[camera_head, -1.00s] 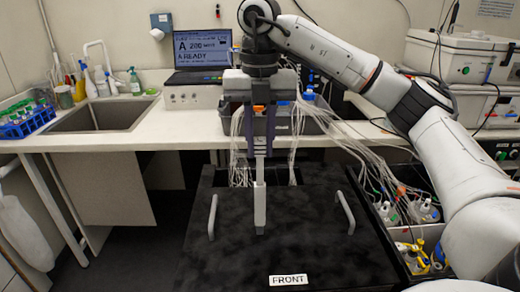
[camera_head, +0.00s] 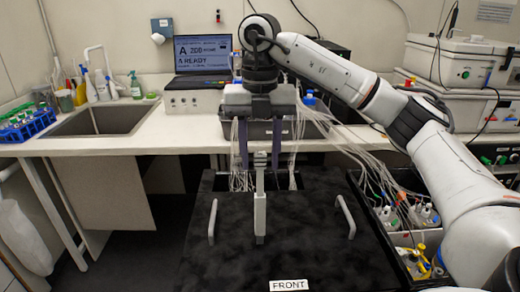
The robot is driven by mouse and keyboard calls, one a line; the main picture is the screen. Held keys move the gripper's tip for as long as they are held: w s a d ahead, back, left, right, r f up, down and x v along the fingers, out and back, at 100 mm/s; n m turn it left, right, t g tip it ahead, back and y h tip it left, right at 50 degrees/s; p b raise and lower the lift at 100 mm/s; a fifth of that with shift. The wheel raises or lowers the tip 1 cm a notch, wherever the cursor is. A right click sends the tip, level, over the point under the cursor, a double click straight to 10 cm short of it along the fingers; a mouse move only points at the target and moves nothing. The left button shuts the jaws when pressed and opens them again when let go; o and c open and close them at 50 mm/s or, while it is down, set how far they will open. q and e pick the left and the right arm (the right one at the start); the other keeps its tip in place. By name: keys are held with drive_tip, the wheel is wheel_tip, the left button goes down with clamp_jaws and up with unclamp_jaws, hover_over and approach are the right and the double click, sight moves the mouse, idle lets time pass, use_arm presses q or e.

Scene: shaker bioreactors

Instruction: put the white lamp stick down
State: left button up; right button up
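The white lamp stick (camera_head: 260,213) stands upright near the middle of the black lid (camera_head: 300,255), its lower end seeming to rest on the lid. Its upper part is a thinner grey stem. My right gripper (camera_head: 260,160) points straight down over the stick. Its two dark fingers are apart, one on each side of the stem, with gaps between them and it. My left gripper is out of view.
Two grey handles (camera_head: 345,216) rise from the lid on either side of the stick. A "FRONT" label (camera_head: 289,285) is at the lid's front. Loose clear tubes (camera_head: 350,150) run to bottles at the right. A bench with a sink (camera_head: 100,120) lies behind.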

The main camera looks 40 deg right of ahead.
wheel_tip(320, 180, up, 12)
idle(0.7)
idle(0.5)
